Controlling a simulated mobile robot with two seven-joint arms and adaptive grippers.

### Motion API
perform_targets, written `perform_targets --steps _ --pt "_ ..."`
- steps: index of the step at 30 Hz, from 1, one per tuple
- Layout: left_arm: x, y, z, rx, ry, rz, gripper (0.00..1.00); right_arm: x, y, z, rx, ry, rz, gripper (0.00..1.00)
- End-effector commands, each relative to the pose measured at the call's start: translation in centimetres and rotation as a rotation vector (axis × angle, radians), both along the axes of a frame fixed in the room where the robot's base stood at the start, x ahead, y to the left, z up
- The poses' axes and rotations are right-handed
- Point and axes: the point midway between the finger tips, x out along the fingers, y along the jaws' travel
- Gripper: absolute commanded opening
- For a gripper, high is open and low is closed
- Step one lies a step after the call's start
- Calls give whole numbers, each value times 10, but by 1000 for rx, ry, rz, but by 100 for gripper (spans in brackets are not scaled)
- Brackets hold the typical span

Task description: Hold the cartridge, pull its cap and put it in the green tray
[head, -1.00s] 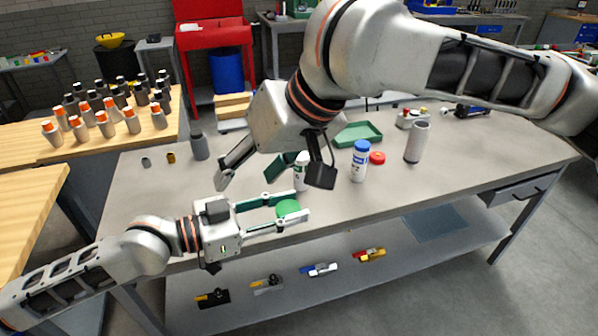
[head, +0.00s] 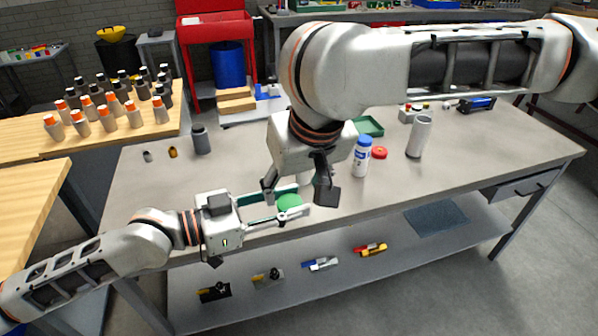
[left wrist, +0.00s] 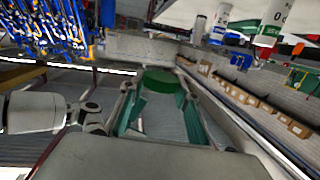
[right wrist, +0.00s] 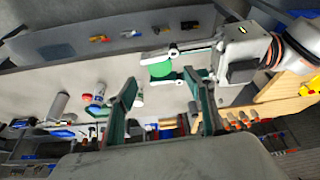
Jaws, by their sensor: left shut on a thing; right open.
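My left gripper (head: 292,206) is shut on a green round piece (head: 288,203) above the front edge of the bench. The piece also shows between the fingers in the left wrist view (left wrist: 160,80); I cannot tell whether it is the cartridge's cap or its body. My right gripper (head: 298,192) is open, pointing down just above and behind that piece. In the right wrist view the green piece (right wrist: 160,70) lies ahead of its open fingers. The green tray (head: 370,127) is on the bench behind, partly hidden by my right arm.
A white bottle with a blue cap (head: 361,157) stands near a red round cap (head: 379,153). A white bottle (head: 304,178) is mostly hidden behind my right gripper. A grey cylinder (head: 419,137) stands right. The bench's right side is largely clear.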

Motion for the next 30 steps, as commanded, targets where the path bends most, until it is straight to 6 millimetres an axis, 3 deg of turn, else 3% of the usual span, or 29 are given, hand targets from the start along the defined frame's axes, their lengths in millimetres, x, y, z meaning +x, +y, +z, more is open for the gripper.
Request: perform_targets --steps 3,9,23,28,30 --pt "0 0 0 0 0 0 6 7 3 -21 0 5 0 53" --pt "0 0 0 0 0 0 6 16 7 -44 1 2 1 53" --pt "0 0 0 0 0 0 6 21 9 -54 0 -1 1 53" --pt "0 0 0 0 0 0 6 21 9 -54 1 -1 0 14" --pt "0 0 0 0 0 0 6 20 9 -54 1 -1 0 13"
